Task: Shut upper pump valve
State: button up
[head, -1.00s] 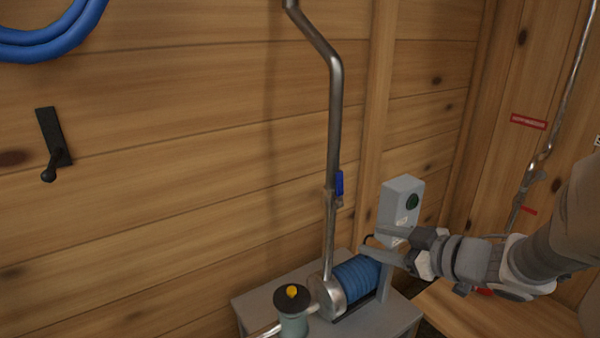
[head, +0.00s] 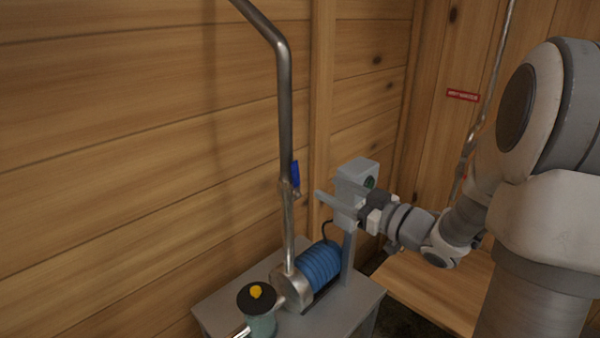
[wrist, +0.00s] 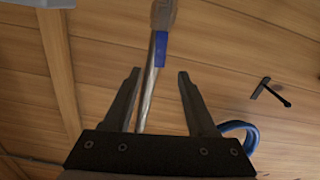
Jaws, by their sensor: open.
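The upper pump valve has a blue lever (head: 295,174) on the vertical metal pipe (head: 285,120) above the pump. The lever lies upright along the pipe. In the wrist view the blue lever (wrist: 161,48) shows beyond the fingertips, near the middle of the gap. My gripper (head: 322,203) is open and empty, just right of the valve in the head view and apart from it. In the wrist view both dark fingers of my gripper (wrist: 159,74) are spread, with the pipe seen between them.
The blue-ribbed pump motor (head: 320,264) sits on a grey stand (head: 225,302) below. A filter with a yellow knob (head: 256,291) is at front left. The plank wall (head: 130,150) is close behind the pipe.

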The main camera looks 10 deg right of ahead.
aim_at(296, 172)
jog(key=x, duration=1)
jog(key=shift+p, duration=0.4)
grip_shut()
dwell(0.8)
